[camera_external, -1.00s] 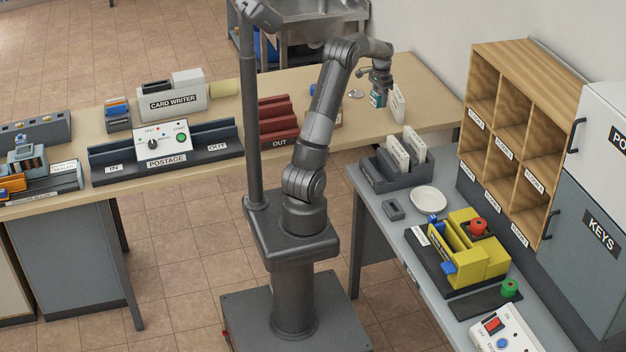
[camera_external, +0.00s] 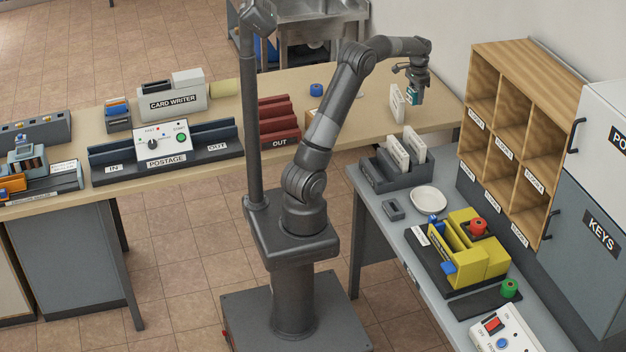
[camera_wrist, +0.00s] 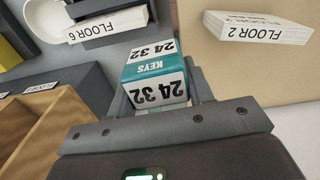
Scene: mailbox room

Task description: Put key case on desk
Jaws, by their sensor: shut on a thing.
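The key case is a teal and white box marked KEYS 24 32 (camera_wrist: 155,75). My gripper (camera_wrist: 157,92) is shut on it, with one finger on each side. In the external view my gripper (camera_external: 414,82) holds the key case (camera_external: 415,95) at the right part of the tan-topped desk (camera_external: 440,112), near the back wall. It appears raised above the top; the exact gap cannot be told. The grey-topped desk (camera_external: 378,213) stands in front and to the right.
A white FLOOR 2 stack (camera_external: 397,103) stands upright left of the key case. A dark rack (camera_external: 376,178) with white stacks and a white dish (camera_external: 428,199) are on the grey desk. The wooden pigeonhole shelf (camera_external: 500,62) rises at right.

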